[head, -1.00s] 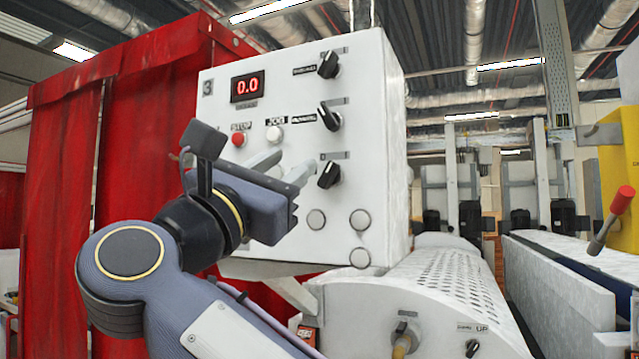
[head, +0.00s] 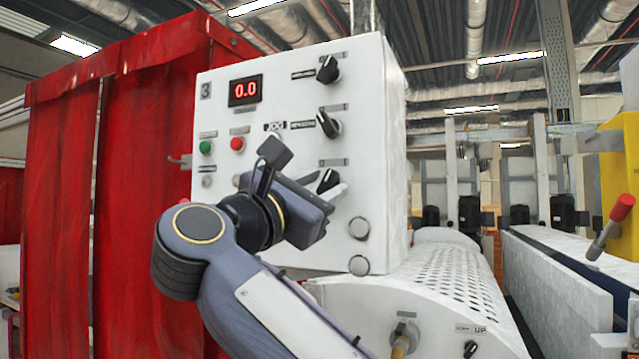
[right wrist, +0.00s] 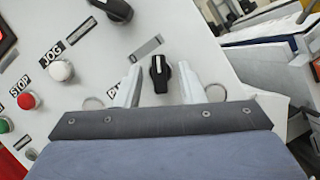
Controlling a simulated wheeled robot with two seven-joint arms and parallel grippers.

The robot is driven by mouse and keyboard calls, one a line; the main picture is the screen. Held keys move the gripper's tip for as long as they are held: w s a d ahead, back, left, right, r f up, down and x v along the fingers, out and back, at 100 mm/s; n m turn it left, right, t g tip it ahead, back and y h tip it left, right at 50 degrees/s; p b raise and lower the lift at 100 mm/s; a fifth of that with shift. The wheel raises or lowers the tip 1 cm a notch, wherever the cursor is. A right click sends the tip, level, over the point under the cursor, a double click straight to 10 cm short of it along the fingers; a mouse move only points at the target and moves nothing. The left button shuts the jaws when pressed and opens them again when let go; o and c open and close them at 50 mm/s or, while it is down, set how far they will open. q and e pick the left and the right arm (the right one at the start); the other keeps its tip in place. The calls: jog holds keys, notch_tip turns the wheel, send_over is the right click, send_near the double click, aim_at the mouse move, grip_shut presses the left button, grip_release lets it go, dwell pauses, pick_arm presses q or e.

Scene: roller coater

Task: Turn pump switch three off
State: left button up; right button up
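The white control panel (head: 290,100) marked 3 carries three black rotary switches in a column on its right side. The lowest switch (head: 328,180) is partly covered by my right gripper (head: 326,186). In the right wrist view this switch (right wrist: 160,74) stands between the two pale fingers of my right gripper (right wrist: 159,82), with a gap on each side. Its white mark points up in that view. A label beside it starts with "PU"; the left finger hides the rest. My right gripper is open. My left gripper is not in view.
Above are the middle switch (head: 329,123) and the top switch (head: 328,69). A red button (head: 237,143), a green button (head: 205,147) and a red 0.0 display (head: 245,91) are to the left. A perforated white cover (head: 450,285) lies below right; a red curtain (head: 150,150) hangs left.

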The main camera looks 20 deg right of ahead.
grip_shut()
